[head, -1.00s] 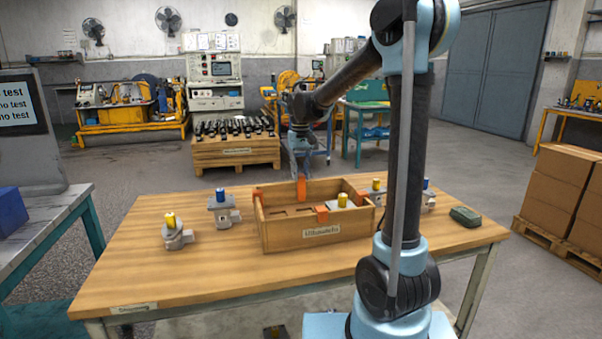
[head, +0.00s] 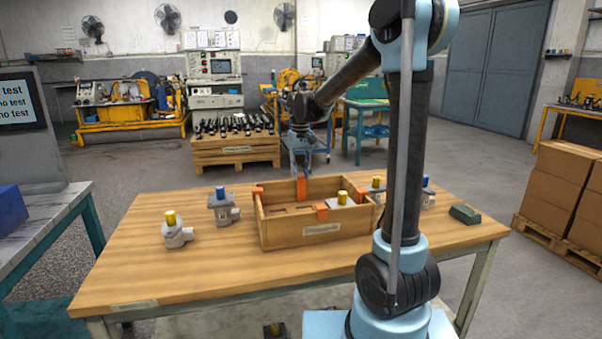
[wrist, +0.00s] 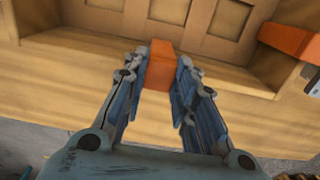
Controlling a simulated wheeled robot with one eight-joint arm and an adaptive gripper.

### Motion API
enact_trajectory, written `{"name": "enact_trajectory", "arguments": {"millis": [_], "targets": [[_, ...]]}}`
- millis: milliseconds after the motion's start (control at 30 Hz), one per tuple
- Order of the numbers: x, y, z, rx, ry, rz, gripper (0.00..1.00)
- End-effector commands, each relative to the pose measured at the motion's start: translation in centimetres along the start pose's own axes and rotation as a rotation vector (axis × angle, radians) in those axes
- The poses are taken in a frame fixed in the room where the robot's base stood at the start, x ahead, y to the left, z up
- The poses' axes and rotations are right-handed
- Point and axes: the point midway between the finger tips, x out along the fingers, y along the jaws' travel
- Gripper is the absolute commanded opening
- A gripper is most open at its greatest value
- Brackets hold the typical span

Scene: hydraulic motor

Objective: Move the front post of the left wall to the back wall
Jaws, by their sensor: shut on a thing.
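The wooden box (head: 285,236) stands on the table. My gripper (head: 301,174) is shut on an orange post (head: 301,189) at the middle of the box's back wall. In the wrist view, the post (wrist: 160,66) is between the blue-padded fingers (wrist: 163,85), over the near wall (wrist: 60,80). I cannot tell whether it is fully seated. An orange piece (wrist: 288,40) also shows at the right of the wrist view.
A yellow-topped part (head: 343,198) sits inside the box at right. Grey parts with yellow (head: 175,232) and blue (head: 222,208) tops stand left of the box. More parts (head: 377,188) stand behind its right side. A dark green object (head: 465,215) lies at right. The table's front left is clear.

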Motion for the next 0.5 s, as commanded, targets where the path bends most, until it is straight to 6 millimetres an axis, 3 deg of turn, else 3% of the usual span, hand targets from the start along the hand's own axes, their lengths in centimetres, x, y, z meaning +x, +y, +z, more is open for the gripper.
{"name": "enact_trajectory", "arguments": {"millis": [333, 367, 433, 500], "targets": [[0.42, 0.0, -0.1, 0.0, 0.002, 0.0, 0.0], [0.41, 0.0, -0.1, 0.0, 0.002, 0.0, 0.3], [0.41, 0.0, -0.09, 0.0, 0.002, 0.0, 0.46], [0.41, 0.0, -0.07, 0.0, 0.001, 0.0, 0.49]]}}
